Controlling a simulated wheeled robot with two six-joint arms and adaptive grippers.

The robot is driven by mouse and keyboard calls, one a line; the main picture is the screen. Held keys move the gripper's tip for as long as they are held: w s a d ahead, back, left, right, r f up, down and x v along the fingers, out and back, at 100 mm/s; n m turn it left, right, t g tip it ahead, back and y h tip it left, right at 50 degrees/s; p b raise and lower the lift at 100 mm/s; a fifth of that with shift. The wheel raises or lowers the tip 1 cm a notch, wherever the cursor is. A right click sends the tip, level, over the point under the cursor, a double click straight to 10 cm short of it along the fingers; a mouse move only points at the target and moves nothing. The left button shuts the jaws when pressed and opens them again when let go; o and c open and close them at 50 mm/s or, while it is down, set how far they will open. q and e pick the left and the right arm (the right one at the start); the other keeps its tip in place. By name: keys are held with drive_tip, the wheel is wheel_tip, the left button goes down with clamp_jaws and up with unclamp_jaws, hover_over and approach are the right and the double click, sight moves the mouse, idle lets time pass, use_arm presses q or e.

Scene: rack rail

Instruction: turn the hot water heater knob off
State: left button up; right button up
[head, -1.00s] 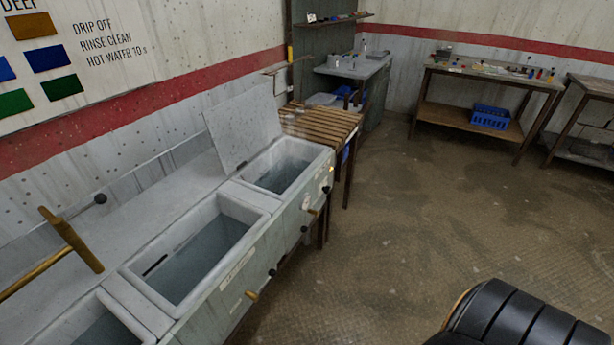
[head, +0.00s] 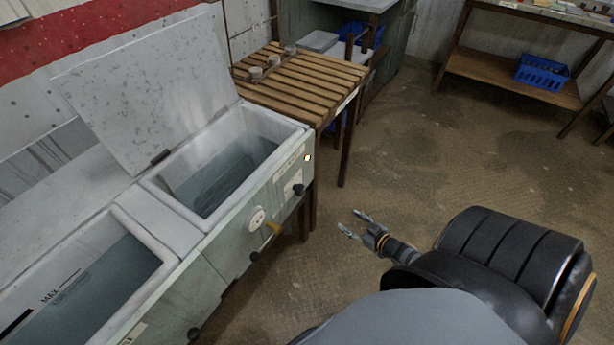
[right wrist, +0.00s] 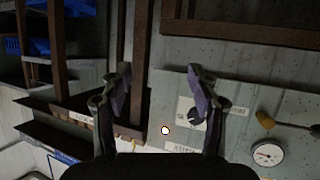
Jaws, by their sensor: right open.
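The heater (head: 225,255) is a pale green tank with water in it and a raised lid (head: 150,85). A black knob (head: 298,189) sits on its front near the far end, below a small lit lamp (head: 307,157). My right gripper (head: 351,223) is open and empty in front of the heater, apart from the knob. In the right wrist view, its open fingers (right wrist: 158,85) face the heater's front. The lamp (right wrist: 166,130) shows between them. The right finger covers part of the white marked plate (right wrist: 187,110), and the knob is not clear there. My left gripper is out of view.
A round gauge (head: 257,218) and a brass tap (head: 273,227) stick out near the knob. A slatted wooden table (head: 300,80) adjoins the heater's far end. A blue crate (head: 542,72) sits on a bench shelf. The floor right of the heater is open.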

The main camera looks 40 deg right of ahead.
sight(303, 192)
drive_tip(key=w+a+r+n+t+y+b, duration=0.35)
drive_tip(key=a+r+y, duration=0.3)
drive_tip(key=r, duration=0.45)
drive_tip(key=shift+m+g+h, duration=0.25)
drive_tip(key=shift+m, duration=0.1)
drive_tip(key=x, duration=0.3)
drive_tip(key=b+x, duration=0.1)
drive_tip(key=x, duration=0.2)
drive_tip(key=b+x, duration=0.1)
drive_tip(key=x, duration=0.2)
drive_tip(key=shift+w+a+f, duration=0.15)
drive_tip(key=shift+w+f, duration=0.15)
drive_tip(key=shift+w, duration=0.05)
drive_tip(key=shift+w+a+r, duration=0.1)
drive_tip(key=shift+w+a, duration=0.1)
drive_tip(key=shift+w, duration=0.35)
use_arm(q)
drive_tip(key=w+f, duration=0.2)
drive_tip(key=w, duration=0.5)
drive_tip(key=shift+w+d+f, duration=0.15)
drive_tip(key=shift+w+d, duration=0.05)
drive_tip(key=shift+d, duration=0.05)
use_arm(e)
drive_tip(key=c, duration=1.2)
drive_tip(key=shift+o, duration=0.2)
